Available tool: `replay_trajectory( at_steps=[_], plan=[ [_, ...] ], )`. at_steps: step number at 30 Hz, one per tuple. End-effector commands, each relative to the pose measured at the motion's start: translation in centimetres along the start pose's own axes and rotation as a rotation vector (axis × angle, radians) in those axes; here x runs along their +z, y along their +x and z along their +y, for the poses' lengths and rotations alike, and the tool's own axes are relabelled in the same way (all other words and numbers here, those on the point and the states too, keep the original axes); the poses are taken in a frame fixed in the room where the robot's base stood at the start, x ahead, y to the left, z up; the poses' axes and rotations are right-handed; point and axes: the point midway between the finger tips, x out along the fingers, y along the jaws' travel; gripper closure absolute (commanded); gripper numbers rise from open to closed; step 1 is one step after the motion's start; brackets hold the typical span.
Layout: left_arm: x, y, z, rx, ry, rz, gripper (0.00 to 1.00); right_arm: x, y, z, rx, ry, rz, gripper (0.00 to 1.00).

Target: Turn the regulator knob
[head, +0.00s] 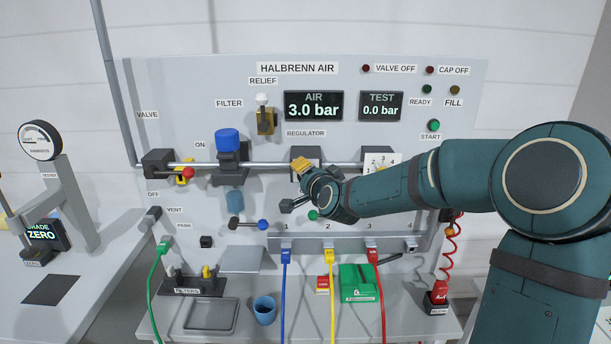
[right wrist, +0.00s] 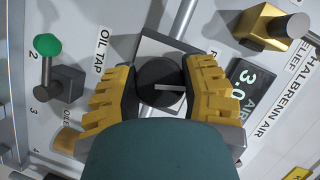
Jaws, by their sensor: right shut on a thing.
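The regulator knob (right wrist: 158,84) is round and black with a pale pointer line. In the right wrist view it sits on a pale square plate. My right gripper (right wrist: 163,90) has its yellow-padded fingers on both sides of the knob and is shut on it. In the head view my right gripper (head: 302,167) is at the dark regulator block (head: 308,152) below the REGULATOR label, and hides the knob. The AIR display (head: 314,106) reads 3.0 bar. My left gripper is not in view.
The brass relief valve (head: 266,121) is up and left of my right gripper. A blue-topped filter (head: 228,142) and a red-knobbed valve (head: 186,173) are further left. A green-knobbed oil tap (right wrist: 48,46) is close by. Coloured hoses hang below.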

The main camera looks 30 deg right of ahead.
Motion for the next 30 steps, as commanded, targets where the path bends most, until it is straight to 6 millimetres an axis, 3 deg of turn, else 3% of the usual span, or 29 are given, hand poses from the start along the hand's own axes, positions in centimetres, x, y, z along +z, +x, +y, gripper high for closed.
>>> replay_trajectory(
  at_steps=[2, 18, 30],
  plan=[
    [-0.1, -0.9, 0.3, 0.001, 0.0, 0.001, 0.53, -0.1, 0.0, -0.7, 0.021, -0.067, 0.0, 0.91],
    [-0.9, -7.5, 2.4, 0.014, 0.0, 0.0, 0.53, -0.2, -0.1, -0.6, 0.192, -0.473, 0.002, 0.91],
    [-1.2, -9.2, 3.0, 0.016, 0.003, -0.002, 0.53, -0.2, 0.0, -0.2, 0.242, -0.592, 0.005, 0.91]
  ],
)
